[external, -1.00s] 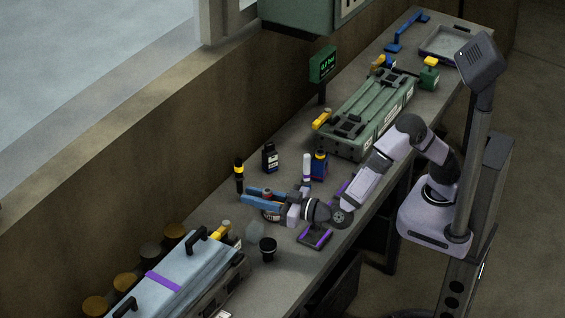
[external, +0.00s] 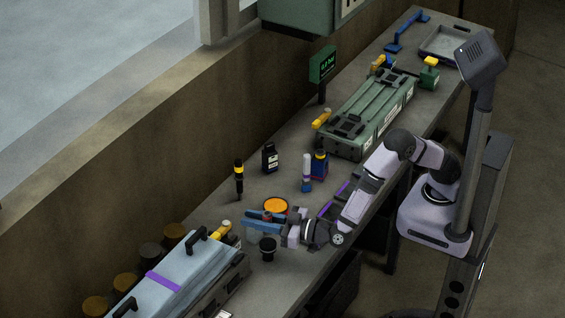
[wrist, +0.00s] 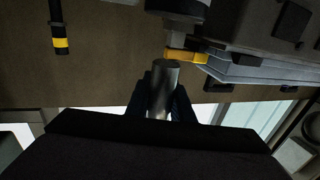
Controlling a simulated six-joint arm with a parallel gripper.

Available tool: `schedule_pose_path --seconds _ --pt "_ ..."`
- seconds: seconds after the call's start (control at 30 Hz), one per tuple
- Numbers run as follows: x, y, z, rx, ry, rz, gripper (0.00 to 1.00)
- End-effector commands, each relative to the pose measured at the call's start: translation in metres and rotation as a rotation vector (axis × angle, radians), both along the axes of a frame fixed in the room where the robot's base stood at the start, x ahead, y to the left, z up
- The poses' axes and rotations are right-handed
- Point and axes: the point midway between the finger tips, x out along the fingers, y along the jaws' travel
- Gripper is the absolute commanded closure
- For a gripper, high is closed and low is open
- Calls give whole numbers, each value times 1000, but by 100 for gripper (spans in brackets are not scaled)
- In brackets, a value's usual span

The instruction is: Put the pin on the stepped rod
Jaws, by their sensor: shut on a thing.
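My gripper (external: 262,219) has blue fingers and is shut on a small cylinder, which I take to be the pin. In the wrist view the pin (wrist: 163,84) is a grey metallic cylinder between the dark fingers (wrist: 162,102). In the external view only a small reddish end of it shows between the fingers. The gripper is above the bench, just behind and above a black cup-like piece (external: 268,250) and in front of an orange-topped round dish (external: 275,205). I cannot make out which piece is the stepped rod; the fingers may hide it.
A black and yellow upright tool (external: 239,178) stands behind the gripper. A blue-grey case (external: 170,280) with a yellow latch lies at lower left. A white and blue upright piece (external: 307,173), a dark bottle (external: 270,158) and a green block (external: 365,115) stand farther back.

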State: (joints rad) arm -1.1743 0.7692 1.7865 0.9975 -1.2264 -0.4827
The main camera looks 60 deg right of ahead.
Motion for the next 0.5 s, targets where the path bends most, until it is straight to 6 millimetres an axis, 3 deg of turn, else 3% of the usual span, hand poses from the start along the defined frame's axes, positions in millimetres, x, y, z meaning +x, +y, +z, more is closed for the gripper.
schedule_pose_path --seconds 0.3,0.5 --pt "0 0 -31 -1 -1 0 100" --pt "0 0 -36 1 -2 1 100"
